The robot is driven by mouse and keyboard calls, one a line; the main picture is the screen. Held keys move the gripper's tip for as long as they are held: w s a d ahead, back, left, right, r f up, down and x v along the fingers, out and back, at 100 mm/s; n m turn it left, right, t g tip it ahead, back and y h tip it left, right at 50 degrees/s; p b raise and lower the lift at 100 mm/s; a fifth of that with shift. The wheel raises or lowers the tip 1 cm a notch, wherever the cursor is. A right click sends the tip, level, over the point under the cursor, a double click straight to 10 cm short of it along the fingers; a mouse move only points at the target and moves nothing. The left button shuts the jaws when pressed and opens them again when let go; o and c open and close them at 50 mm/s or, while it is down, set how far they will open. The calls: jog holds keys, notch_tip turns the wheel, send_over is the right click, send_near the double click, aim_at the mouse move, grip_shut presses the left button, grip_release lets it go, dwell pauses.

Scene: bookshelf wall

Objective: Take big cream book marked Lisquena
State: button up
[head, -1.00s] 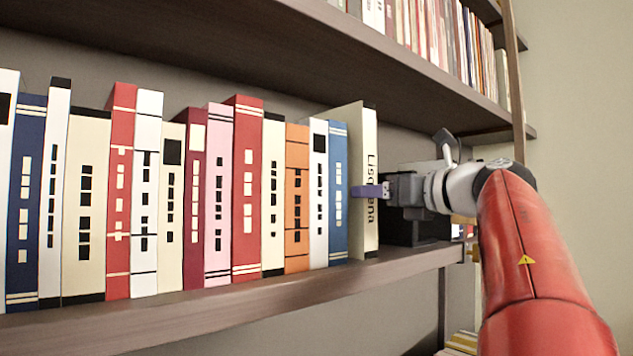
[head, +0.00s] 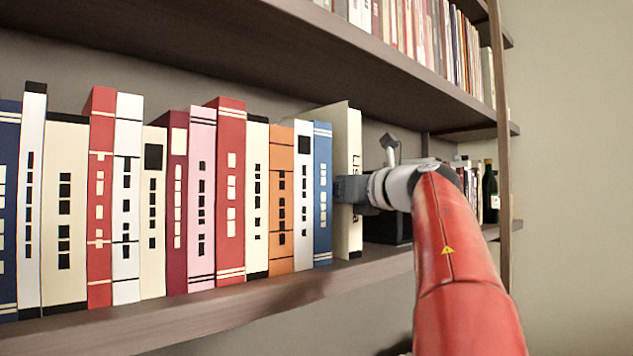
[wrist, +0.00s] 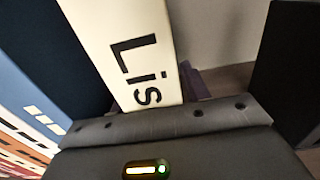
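The big cream book (head: 355,130) stands upright at the right end of the row in the head view. My gripper (head: 350,189) is up against the middle of its spine and covers most of the name. In the wrist view the cream spine (wrist: 125,42) shows "Lis", and the rest is hidden behind the gripper body (wrist: 170,135). A purple finger (wrist: 194,82) shows close by the right side of the book.
A blue book (head: 322,190) stands just left of the cream book. A black box (head: 385,228) stands to its right on the same shelf (head: 290,287), with a gap between. The upper shelf (head: 385,60) runs overhead. A dark bottle (head: 489,195) stands farther right.

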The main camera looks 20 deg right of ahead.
grip_shut()
dwell(0.6)
dwell(0.4)
jog(key=shift+s+r, duration=0.1)
jog(key=shift+r, duration=0.1)
